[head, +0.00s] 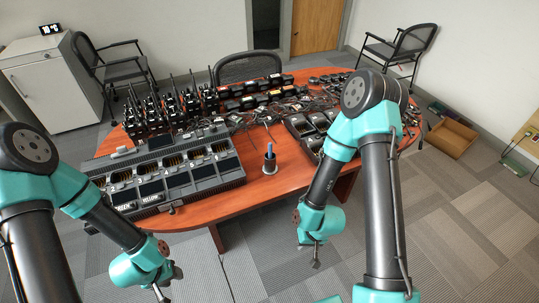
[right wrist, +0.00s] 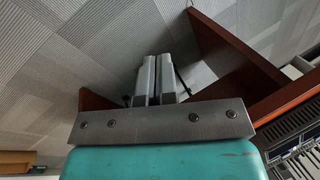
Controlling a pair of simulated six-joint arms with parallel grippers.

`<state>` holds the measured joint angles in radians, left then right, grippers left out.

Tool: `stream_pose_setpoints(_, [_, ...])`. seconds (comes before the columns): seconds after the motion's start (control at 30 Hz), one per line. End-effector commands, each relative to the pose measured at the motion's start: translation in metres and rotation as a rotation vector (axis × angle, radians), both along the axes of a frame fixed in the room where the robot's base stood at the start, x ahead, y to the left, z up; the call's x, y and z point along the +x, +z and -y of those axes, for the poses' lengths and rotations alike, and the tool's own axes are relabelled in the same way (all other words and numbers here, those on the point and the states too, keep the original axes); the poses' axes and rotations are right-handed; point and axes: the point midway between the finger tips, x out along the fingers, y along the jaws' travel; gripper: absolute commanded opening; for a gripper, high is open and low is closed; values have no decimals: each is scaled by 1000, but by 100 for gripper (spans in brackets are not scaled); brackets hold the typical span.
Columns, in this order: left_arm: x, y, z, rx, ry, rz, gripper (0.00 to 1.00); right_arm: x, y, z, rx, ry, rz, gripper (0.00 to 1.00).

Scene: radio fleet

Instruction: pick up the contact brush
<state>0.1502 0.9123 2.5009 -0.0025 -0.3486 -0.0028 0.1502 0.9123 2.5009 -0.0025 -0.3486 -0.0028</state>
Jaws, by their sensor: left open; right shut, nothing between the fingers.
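My left gripper (head: 170,283) is open and empty, low in front of the table, left of and nearer than the holder. My right gripper (head: 316,258) hangs below and in front of the table edge, right of the holder. In the right wrist view its fingers (right wrist: 156,80) are shut together with nothing between them.
The wooden table (head: 240,203) carries a large charger bank (head: 205,183) at left. Several upright radios (head: 158,112) stand behind it. Battery rows (head: 250,100), cables and a dark tray (head: 306,130) fill the back and right. Bare wood surrounds the holder.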

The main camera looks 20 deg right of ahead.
Motion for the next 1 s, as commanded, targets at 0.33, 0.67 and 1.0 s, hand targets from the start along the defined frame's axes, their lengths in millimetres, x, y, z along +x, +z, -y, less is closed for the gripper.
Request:
stream_pose_setpoints(0.33, [0,0,0,0,0,0,43,0,0,0,0,0,0,9])
stream_pose_setpoints(0.67, [0,0,0,0,0,0,43,0,0,0,0,0,0,40])
stream_pose_setpoints(1.0, [0,0,0,0,0,0,43,1,0,0,0,-2,-2,49])
